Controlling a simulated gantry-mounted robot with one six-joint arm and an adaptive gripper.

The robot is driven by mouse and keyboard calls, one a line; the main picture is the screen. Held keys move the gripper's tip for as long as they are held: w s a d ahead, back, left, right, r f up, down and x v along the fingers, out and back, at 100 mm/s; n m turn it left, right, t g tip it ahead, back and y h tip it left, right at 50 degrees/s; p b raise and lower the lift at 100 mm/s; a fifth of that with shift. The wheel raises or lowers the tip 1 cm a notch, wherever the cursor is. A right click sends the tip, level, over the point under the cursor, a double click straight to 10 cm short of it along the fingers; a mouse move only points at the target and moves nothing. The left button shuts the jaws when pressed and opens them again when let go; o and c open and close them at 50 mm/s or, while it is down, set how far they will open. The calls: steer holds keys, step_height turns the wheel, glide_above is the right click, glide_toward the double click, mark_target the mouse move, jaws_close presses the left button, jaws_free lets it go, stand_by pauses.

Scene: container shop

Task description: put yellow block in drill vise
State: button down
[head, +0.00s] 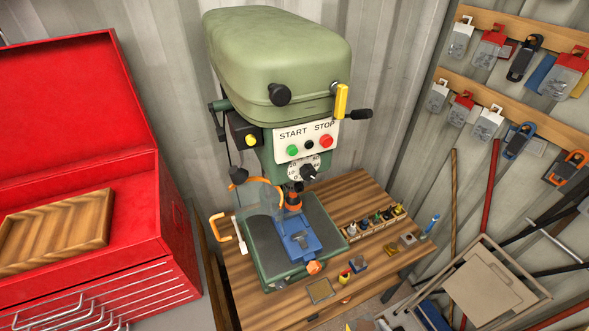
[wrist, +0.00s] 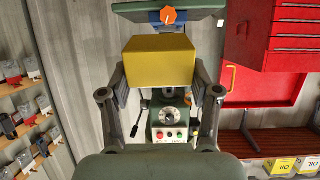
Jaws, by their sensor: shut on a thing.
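A yellow block (wrist: 158,60) is held between the two fingers of my gripper (wrist: 160,72) in the wrist view. The fingers press on its left and right sides, and the gripper is shut on it. The blue drill vise (head: 298,234) sits on the drill press table in the head view, with an orange knob (head: 313,267) at its front. In the wrist view, part of the vise (wrist: 182,18) shows past the block, beyond its upper edge. The block is apart from the vise. I cannot make out my gripper or the held block in the head view.
The green drill press (head: 275,65) stands above the vise, its chuck (head: 293,199) close over it. A wooden workbench (head: 375,205) carries small bits and parts at the right.

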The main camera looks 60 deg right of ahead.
steer(key=shift+w+d+f, duration=0.15)
steer(key=shift+w+f, duration=0.05)
steer(key=shift+w, duration=0.6)
steer(key=w+a+f+n+t+y+p, duration=0.1)
steer(key=w+a+f+n+y, duration=0.15)
steer(key=w, duration=0.55)
steer(key=w+a+f+n+t+y+p, duration=0.1)
steer(key=w+a+p, duration=0.15)
steer(key=w, duration=0.55)
steer(key=w+a+r+n+y, duration=0.1)
steer(key=w+a+n+y, duration=0.1)
steer(key=w+a, duration=0.5)
steer(key=w+a+n+y+p, duration=0.1)
steer(key=w+a+y, duration=0.1)
steer(key=w+a, duration=0.5)
steer(key=a, duration=0.5)
steer(key=shift+a+r+n+t, duration=0.35)
steer(key=shift+a+r+t, duration=0.05)
